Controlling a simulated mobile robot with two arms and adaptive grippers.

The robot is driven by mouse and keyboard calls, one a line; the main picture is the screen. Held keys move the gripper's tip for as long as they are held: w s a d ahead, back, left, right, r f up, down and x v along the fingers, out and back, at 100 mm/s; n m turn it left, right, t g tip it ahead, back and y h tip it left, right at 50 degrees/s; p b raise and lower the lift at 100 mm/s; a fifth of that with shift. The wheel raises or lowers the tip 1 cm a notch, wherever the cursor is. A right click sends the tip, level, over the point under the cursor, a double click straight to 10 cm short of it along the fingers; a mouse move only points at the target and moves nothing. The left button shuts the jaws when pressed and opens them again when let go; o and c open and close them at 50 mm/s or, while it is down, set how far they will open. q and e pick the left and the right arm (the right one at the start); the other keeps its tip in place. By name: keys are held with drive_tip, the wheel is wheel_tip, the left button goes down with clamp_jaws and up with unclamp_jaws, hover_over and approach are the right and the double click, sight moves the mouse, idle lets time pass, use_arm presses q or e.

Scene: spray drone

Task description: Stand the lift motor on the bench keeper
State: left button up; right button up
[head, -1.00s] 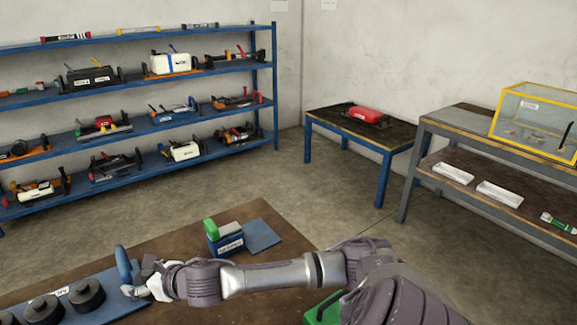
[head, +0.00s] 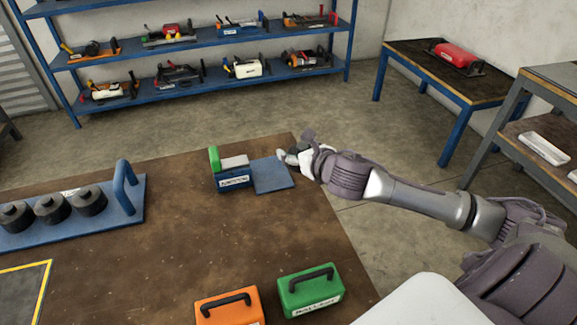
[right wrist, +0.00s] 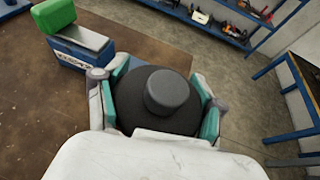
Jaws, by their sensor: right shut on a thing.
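My right gripper (head: 291,156) is at the far right corner of the bench, by the blue flat plate (head: 271,175). In the right wrist view my right gripper (right wrist: 155,100) is shut around a dark round motor (right wrist: 170,91), with a teal pad on each side. In the head view this motor is mostly hidden by the hand. The plate joins a labelled blue block (head: 235,179) with a green upright end (head: 214,158); I cannot read whether this is the bench keeper. The block also shows in the right wrist view (right wrist: 75,56). My left gripper is out of view.
A blue tray (head: 128,217) with an upright handle (head: 124,184) holds three dark motors (head: 51,208) at left. Orange (head: 230,308) and green (head: 309,291) handled boxes stand at the front. The bench middle is clear. A yellow-edged mat (head: 20,293) lies lower left.

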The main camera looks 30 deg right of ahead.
hover_over(269, 167)
wheel_tip(269, 167, down, 6)
drive_tip(key=shift+d+f+b, duration=0.1)
drive_tip(key=shift+f+b, duration=0.1)
drive_tip(key=shift+b, duration=0.1)
drive_tip(key=shift+w+f, duration=0.15)
drive_tip(key=shift+f, duration=1.95)
drive_tip(key=shift+f, duration=0.1)
drive_tip(key=o, duration=1.4)
drive_tip(key=shift+f, duration=0.1)
